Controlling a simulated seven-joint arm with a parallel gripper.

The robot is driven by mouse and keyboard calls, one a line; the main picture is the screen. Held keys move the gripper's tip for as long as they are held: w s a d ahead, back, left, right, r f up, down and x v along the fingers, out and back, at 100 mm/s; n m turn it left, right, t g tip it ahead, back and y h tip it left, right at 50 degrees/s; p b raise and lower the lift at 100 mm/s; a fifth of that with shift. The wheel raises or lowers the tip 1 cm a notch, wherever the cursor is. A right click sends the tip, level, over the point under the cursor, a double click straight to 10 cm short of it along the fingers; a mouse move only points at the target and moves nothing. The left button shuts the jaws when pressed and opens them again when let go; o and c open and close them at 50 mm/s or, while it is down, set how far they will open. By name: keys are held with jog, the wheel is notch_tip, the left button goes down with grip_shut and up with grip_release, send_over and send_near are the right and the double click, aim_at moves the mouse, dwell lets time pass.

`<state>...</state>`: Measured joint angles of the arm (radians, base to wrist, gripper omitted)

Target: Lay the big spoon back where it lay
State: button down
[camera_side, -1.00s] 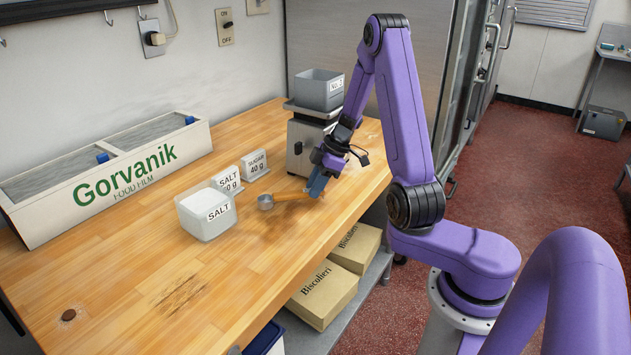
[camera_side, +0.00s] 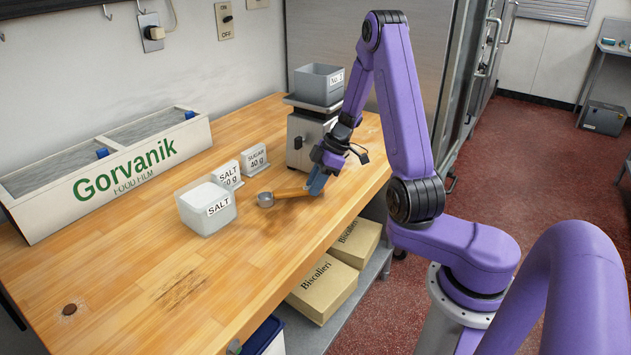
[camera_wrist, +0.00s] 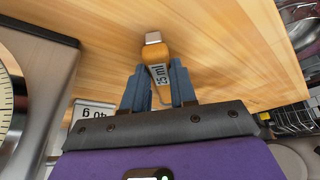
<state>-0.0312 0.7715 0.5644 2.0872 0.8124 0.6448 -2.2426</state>
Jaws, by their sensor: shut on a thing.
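The big spoon has a round metal bowl (camera_side: 265,199) and an orange-brown handle (camera_side: 289,193). It lies low over the wooden table, in front of the scale and right of the salt tub. I cannot tell whether it touches the wood. My gripper (camera_side: 317,184) is shut on the handle's end, pointing down. In the wrist view the handle (camera_wrist: 154,50), with a label ending in "5 ml", sits between the blue fingers (camera_wrist: 159,72). The bowl is not clearly visible there.
The salt tub (camera_side: 206,210) stands left of the spoon. The scale (camera_side: 310,135) with a grey bin (camera_side: 319,85) is close behind my gripper.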

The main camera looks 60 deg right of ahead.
jog(key=shift+f, duration=0.15)
jog(key=c, duration=0.8)
grip_release()
jog(key=v, duration=1.7)
jog(key=s+a+n+g+h, duration=0.1)
jog(key=s+a+n+g, duration=0.2)
jog(key=a, duration=1.6)
jog(key=s+a+f, duration=0.1)
jog(key=s+a, duration=0.1)
jog(key=s, duration=0.4)
jog(key=s+a+h, duration=0.1)
jog(key=s+a, duration=0.1)
jog(key=s, duration=0.4)
jog(key=s+a+f+h, duration=0.1)
jog(key=s+a, duration=0.2)
jog(key=s, duration=0.4)
jog(key=shift+a+f, duration=0.1)
jog(key=shift+f, duration=0.25)
